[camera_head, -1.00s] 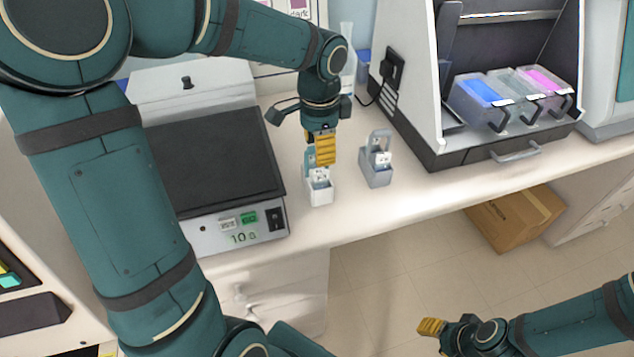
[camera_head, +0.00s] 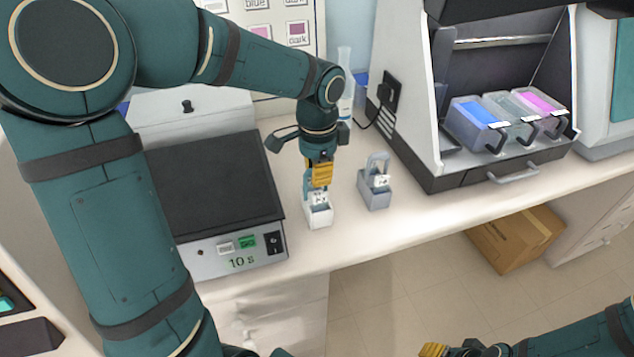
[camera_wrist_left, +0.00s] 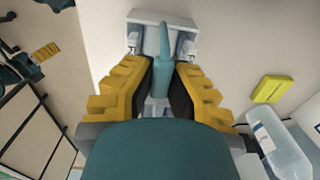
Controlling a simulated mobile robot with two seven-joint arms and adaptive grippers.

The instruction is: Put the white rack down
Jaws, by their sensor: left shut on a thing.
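The white rack (camera_head: 319,214) is a small upright slide holder near the counter's front edge. Its base appears to be at counter height; I cannot tell whether it bears its full weight there. My left gripper (camera_head: 319,184) points down from above and is shut on the rack's upright handle. In the left wrist view the teal-looking handle (camera_wrist_left: 163,50) runs between the yellow fingers, with the rack's white body (camera_wrist_left: 186,24) beyond. The fingers hide part of the rack. My right gripper (camera_head: 433,349) is at the bottom edge, partly cut off, away from the rack.
A grey rack (camera_head: 375,195) stands just right of the white one. A hot plate (camera_head: 210,180) with a "10 s" label is close on the left. A hood with colored staining trays (camera_head: 480,122) stands at right. A box (camera_head: 515,238) lies on the floor.

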